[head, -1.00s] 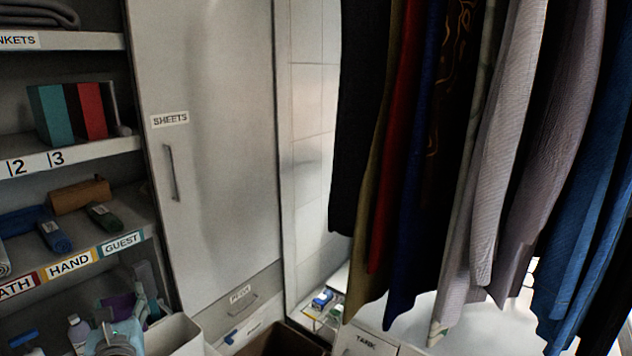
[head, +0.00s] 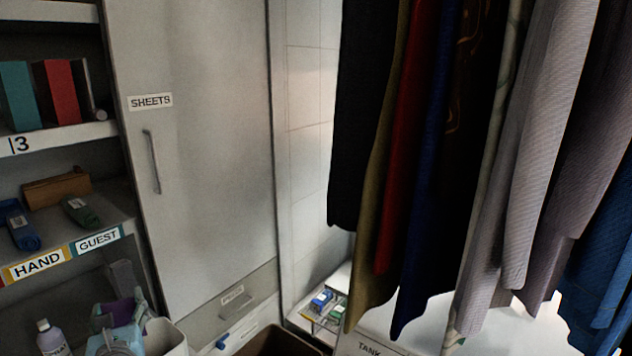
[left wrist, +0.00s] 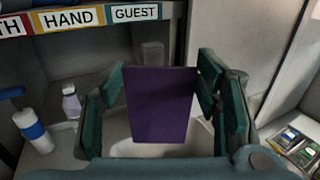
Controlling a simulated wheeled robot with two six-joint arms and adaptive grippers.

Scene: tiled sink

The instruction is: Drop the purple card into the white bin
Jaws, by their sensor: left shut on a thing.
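A purple card (left wrist: 158,106) stands upright between the green-padded fingers of my left gripper (left wrist: 160,84) in the left wrist view. The gripper is shut on it. In the head view my left gripper (head: 124,318) is at the bottom left, with only a small part of the purple card (head: 129,308) showing. The white bin (head: 172,343) is just right of the gripper there, cut off by the lower edge. In the left wrist view the white bin (left wrist: 204,143) shows below and behind the card, which hides much of it. My right gripper is not in view.
Labelled shelves (head: 62,262) with rolled towels stand at the left. A white bottle (head: 50,338) is left of the gripper. A tall cabinet (head: 200,130) rises behind the bin. A brown box (head: 282,343) stands right of it. Hanging clothes (head: 430,150) fill the right.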

